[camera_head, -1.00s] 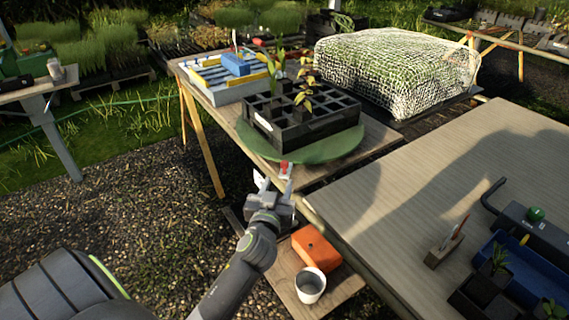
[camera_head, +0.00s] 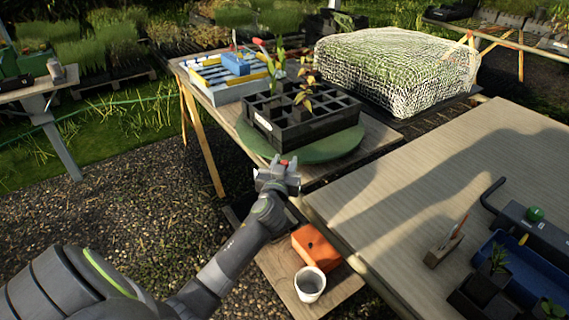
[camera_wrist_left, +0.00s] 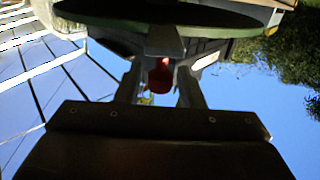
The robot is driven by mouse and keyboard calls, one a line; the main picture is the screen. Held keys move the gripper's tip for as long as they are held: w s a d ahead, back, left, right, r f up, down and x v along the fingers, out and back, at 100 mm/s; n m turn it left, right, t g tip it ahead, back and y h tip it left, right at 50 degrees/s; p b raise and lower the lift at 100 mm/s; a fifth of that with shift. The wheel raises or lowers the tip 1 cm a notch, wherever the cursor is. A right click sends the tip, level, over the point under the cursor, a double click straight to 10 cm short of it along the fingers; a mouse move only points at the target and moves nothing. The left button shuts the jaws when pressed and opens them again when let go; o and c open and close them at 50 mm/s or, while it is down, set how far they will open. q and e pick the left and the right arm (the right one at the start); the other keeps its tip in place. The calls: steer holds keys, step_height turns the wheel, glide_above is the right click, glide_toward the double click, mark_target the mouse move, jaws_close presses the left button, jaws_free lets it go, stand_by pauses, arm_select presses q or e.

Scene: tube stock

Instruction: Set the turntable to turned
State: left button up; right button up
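The turntable is a round green disc (camera_head: 345,150) on the wooden table, with a black cell tray (camera_head: 300,135) on top. A small red knob (camera_head: 284,162) shows at its near edge. My left gripper (camera_head: 278,167) is at that edge. In the left wrist view, the red knob (camera_wrist_left: 160,77) sits between the two fingers (camera_wrist_left: 158,85) with gaps on both sides, so the gripper looks open around it. A grey bar (camera_wrist_left: 165,40) runs from the knob toward the disc's green rim (camera_wrist_left: 120,14). My right gripper is not in view.
Seedlings (camera_head: 305,92) stand in the tray. A blue-and-white rack (camera_head: 225,80) and a net-covered block (camera_head: 395,70) are behind.

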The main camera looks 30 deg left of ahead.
arm_select(q)
jaws_close()
